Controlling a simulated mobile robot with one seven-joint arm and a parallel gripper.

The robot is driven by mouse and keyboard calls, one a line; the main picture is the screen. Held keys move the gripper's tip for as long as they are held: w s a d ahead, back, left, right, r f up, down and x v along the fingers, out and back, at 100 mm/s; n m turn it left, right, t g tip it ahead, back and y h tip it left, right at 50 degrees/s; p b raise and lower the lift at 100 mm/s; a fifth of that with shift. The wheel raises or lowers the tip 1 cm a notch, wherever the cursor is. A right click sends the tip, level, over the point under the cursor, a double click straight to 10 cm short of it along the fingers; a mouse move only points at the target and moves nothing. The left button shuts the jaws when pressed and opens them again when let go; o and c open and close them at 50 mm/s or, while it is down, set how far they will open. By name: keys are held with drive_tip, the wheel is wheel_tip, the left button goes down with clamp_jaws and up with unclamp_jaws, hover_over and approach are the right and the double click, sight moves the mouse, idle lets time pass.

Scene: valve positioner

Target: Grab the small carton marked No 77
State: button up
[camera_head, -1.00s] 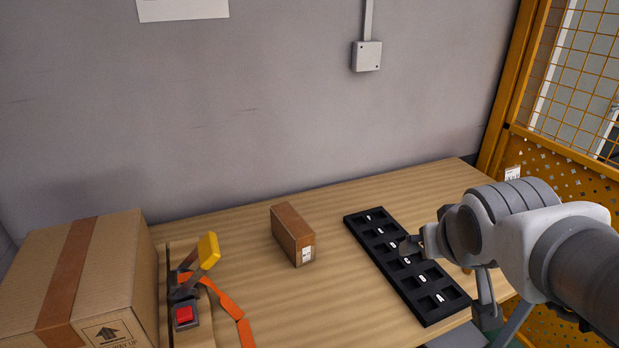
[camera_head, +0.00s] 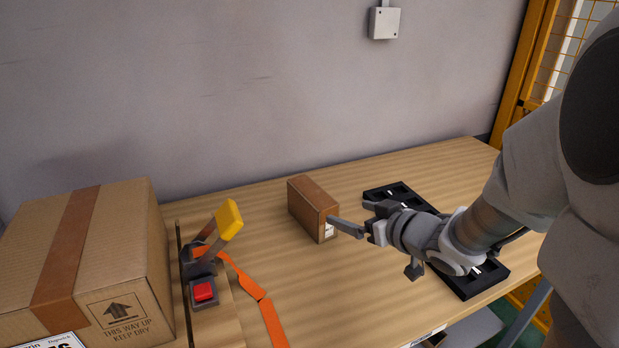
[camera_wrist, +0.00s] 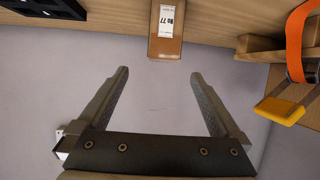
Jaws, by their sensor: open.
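The small brown carton (camera_head: 313,208) stands on the wooden table, left of my gripper in the head view. In the wrist view the carton (camera_wrist: 178,42) shows its white label reading No 77, beyond the fingertips and near the top edge. My gripper (camera_head: 348,216) is open and empty, with its fingers pointing left, close to the carton's right side in the head view. In the wrist view the two fingers of my gripper (camera_wrist: 160,72) are spread apart, with a gap between them and the carton. Whether one finger touches the carton is unclear in the head view.
A black tray with slots (camera_head: 462,285) lies right of the carton, partly under my arm. A yellow-handled lever (camera_head: 229,219), a red button (camera_head: 204,291) and an orange strap (camera_head: 250,284) sit to the left. A large box (camera_head: 120,250) stands at far left. The grey wall is behind.

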sight(331, 206)
drive_tip(key=b+x, duration=0.2)
drive_tip(key=x, duration=0.9)
drive_tip(key=shift+b, duration=0.3)
drive_tip(key=x, duration=0.2)
drive_tip(key=b+x, duration=0.1)
drive_tip(key=x, duration=0.1)
drive_tip(key=shift+w+a, duration=0.25)
drive_tip(key=shift+a, duration=0.2)
drive_tip(key=shift+w+a, duration=0.15)
drive_tip(key=shift+w, duration=0.15)
clamp_jaws()
